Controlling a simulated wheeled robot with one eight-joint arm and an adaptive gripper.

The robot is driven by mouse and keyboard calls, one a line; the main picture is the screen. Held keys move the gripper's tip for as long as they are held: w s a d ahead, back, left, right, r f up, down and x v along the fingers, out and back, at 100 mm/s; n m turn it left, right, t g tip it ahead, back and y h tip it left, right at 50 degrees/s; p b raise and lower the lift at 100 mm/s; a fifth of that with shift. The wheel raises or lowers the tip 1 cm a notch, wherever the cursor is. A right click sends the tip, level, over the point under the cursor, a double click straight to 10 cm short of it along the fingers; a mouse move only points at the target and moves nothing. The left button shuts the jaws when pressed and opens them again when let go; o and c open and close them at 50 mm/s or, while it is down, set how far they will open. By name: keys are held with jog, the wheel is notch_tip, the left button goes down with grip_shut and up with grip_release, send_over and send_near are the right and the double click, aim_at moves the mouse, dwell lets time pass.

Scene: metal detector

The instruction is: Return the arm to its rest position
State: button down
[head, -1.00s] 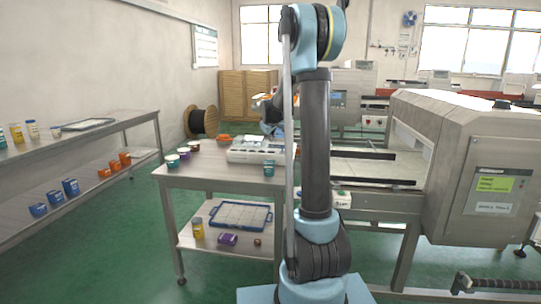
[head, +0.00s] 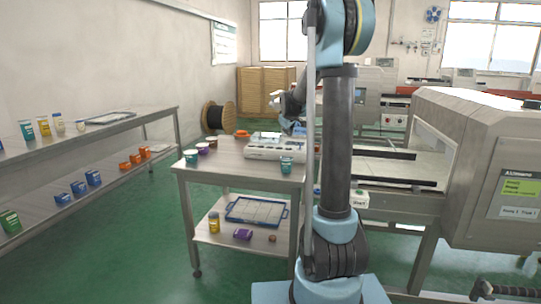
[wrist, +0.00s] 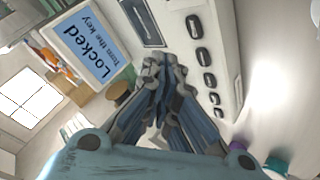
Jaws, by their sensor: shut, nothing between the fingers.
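My arm stands upright in the middle of the head view, with a blue base (head: 325,290) and a dark upper link. My gripper shows small behind the arm's rod in the head view (head: 290,112), above the back of a metal cart. In the wrist view my gripper (wrist: 160,68) has its fingers together with nothing between them. It is over or beside a pale control box (wrist: 205,60) with a row of dark oval buttons. A screen there (wrist: 88,42) reads "Locked, turn the key". The gap between fingers and box cannot be told.
The cart (head: 225,162) carries the pale box (head: 275,152), several small jars and an orange item (head: 242,133). A blue-edged tray (head: 256,212) lies on its lower shelf. A conveyor machine (head: 475,140) stands right; shelving (head: 90,135) stands left. Green floor between is clear.

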jog(key=s+d+f+m+g, duration=0.1)
jog(key=s+m+g, duration=0.1)
jog(key=s, duration=1.2)
jog(key=s+f+m+g, duration=0.1)
jog(key=s+m, duration=0.1)
jog(key=s, duration=1.3)
jog(key=s+f+m+g, duration=0.1)
jog(key=s+f, duration=0.3)
jog(key=s, duration=0.4)
jog(key=s+f+m+g, duration=0.1)
jog(key=s+f, duration=0.3)
jog(key=s, duration=0.5)
jog(key=s+f+m+g+y, duration=0.1)
jog(key=s+f, duration=0.4)
jog(key=s, duration=0.3)
jog(key=shift+s+a+g, duration=0.2)
jog(key=shift+s+g, duration=0.2)
